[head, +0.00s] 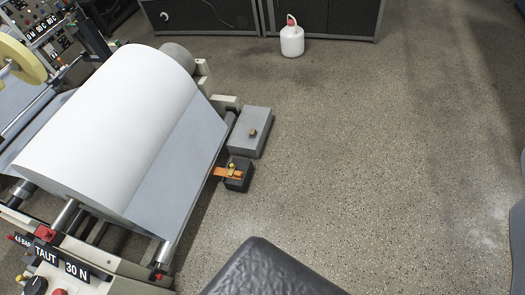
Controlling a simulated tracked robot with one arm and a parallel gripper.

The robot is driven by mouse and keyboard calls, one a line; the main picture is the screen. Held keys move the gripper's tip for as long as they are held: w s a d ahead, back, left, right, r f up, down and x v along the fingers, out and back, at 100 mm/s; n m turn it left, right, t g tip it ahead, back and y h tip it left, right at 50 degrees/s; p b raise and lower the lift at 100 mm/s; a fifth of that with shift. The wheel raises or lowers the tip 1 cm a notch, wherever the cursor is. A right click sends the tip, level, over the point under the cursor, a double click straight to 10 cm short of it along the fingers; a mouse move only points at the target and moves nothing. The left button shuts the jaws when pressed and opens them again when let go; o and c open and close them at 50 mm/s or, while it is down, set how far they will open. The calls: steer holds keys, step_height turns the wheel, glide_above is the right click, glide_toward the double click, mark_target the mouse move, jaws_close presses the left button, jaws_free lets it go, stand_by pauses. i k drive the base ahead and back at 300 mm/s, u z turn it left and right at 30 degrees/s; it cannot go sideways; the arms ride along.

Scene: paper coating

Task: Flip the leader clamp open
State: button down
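A large white paper roll (125,110) lies on the machine at the left, with a grey sheet (180,160) hanging over its right side. To its right, a small dark block (238,184) carries an orange strip with a yellow piece (233,171). I cannot tell whether this is the leader clamp, or whether it is open or shut. Behind it is a grey box (250,132) with a small brown knob on top. No gripper fingers show in the view.
A black textured block (270,272) fills the bottom middle; I cannot tell what it is. A panel with "TAUT" and "30 N" signs (60,255) stands at the lower left. A white jug (292,40) stands before dark cabinets (205,17). The floor (390,150) at right is clear.

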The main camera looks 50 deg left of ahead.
mark_target(231, 172)
steer(key=z, duration=0.35)
steer(key=i, duration=2.4)
steer(key=u, duration=3.3)
steer(key=i, duration=1.05)
steer(key=u, duration=0.1)
